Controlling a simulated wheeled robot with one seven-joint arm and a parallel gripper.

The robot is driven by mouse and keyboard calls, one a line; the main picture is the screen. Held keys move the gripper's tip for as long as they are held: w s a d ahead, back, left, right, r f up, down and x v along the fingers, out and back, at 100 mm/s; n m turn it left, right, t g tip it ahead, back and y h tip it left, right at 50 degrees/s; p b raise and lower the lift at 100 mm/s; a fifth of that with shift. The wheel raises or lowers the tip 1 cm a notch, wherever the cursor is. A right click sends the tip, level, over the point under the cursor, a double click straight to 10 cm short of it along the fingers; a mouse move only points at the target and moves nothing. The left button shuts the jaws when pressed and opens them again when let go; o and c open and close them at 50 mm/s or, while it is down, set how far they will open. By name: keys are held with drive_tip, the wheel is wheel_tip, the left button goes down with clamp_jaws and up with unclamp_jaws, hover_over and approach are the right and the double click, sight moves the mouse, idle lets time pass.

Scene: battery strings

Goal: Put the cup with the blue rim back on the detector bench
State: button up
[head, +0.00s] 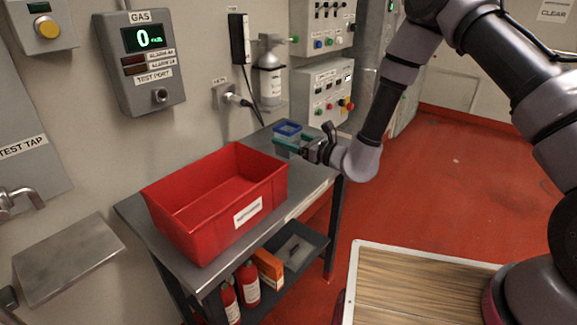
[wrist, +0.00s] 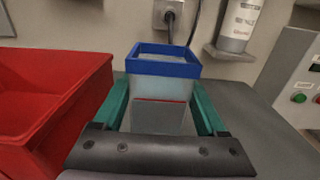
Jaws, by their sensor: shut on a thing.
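The cup with the blue rim (head: 287,128) is a squarish, pale translucent cup at the far end of the grey metal bench (head: 312,178). In the wrist view the cup (wrist: 163,68) stands upright between the green fingers, with a thin red line across its near side. My gripper (head: 287,145) is shut on the cup, one finger along each side; it also shows in the wrist view (wrist: 160,108). I cannot tell whether the cup's base touches the bench top, as the gripper hides it.
A large red bin (head: 215,205) takes up the near part of the bench, left of the cup. A gas cylinder (head: 269,75) and a plugged cable (head: 236,98) are on the wall behind. Bare bench top shows right of the cup. Red extinguishers (head: 248,283) stand on the lower shelf.

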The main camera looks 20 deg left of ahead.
sight(288, 159)
drive_tip(key=shift+f, duration=3.55)
drive_tip(key=shift+f, duration=0.1)
drive_tip(key=o, duration=1.4)
